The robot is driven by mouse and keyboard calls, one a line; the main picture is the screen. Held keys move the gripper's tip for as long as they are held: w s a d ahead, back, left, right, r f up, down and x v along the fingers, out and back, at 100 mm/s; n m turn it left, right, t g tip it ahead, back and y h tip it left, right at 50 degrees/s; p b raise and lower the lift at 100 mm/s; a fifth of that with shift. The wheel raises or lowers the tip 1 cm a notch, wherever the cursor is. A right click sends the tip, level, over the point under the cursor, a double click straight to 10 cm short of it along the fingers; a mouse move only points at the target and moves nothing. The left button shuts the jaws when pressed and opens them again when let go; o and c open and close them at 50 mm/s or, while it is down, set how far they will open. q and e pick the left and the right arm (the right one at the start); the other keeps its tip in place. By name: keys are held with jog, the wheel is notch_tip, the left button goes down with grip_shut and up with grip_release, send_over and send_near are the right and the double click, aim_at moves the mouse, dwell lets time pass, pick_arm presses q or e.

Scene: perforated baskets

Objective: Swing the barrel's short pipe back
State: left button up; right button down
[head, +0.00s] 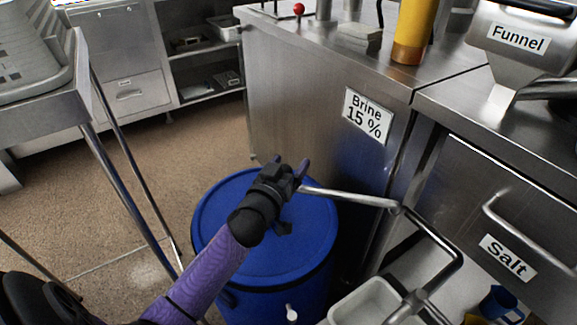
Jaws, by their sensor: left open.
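The blue barrel (265,262) stands on the floor at the centre, its round blue lid on top. A short silver pipe (350,197) runs from beside my gripper, over the lid's right edge, to a joint at the right. A bent pipe (447,243) continues from that joint. My left gripper (290,166) is open above the lid, its fingers pointing away toward the steel cabinet. The pipe's near end is at its right finger; I cannot tell if they touch. The gripper and purple forearm hide part of the lid. My right gripper is out of view.
A steel cabinet (310,105) labelled Brine 15 % stands close behind the barrel. A Salt drawer (500,215) and a funnel (515,45) are at the right. A pale tub (372,303) sits below the bent pipe. A metal rack (62,110) stands left, with open floor between.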

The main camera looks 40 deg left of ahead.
pick_arm(q)
grip_shut()
dwell(1.4)
